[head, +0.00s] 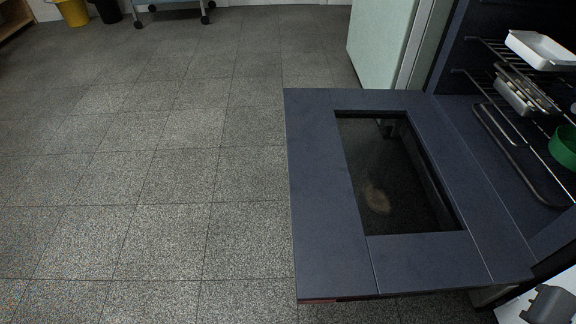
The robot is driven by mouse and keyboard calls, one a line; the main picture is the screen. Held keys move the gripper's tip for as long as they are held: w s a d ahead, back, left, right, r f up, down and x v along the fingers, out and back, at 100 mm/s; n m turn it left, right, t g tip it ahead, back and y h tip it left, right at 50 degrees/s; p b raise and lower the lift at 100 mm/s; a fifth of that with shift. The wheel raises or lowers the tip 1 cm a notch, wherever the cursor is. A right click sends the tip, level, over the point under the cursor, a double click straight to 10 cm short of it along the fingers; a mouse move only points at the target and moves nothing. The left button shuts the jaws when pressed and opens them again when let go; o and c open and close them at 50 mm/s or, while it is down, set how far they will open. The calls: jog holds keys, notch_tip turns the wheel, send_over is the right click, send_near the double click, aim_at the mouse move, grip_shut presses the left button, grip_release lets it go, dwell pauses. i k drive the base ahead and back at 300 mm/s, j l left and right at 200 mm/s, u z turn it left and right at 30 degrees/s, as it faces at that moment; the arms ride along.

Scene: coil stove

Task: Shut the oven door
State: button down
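The oven door (325,180) is dark blue with a dark glass window (400,180). It is folded down wide open and lies about flat, reaching out to the left from the oven (530,210) at the right edge of the head view. The oven's inside is exposed, with wire racks (510,150) in it. No gripper fingers show in this view, and nothing is seen touching the door.
A white tray (542,48), a metal pan (524,94) and a green round dish (565,146) are in the oven. A pale green cabinet (378,40) stands behind the door. The tiled floor (150,180) to the left is clear; a cart (172,8) stands far back.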

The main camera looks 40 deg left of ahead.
aim_at(334, 260)
jog(key=k+j, duration=0.1)
jog(key=j, duration=0.35)
jog(key=j+z, duration=0.1)
jog(key=j, duration=0.35)
jog(key=k+j+z, duration=0.1)
jog(key=j, duration=0.3)
jog(key=k, duration=0.05)
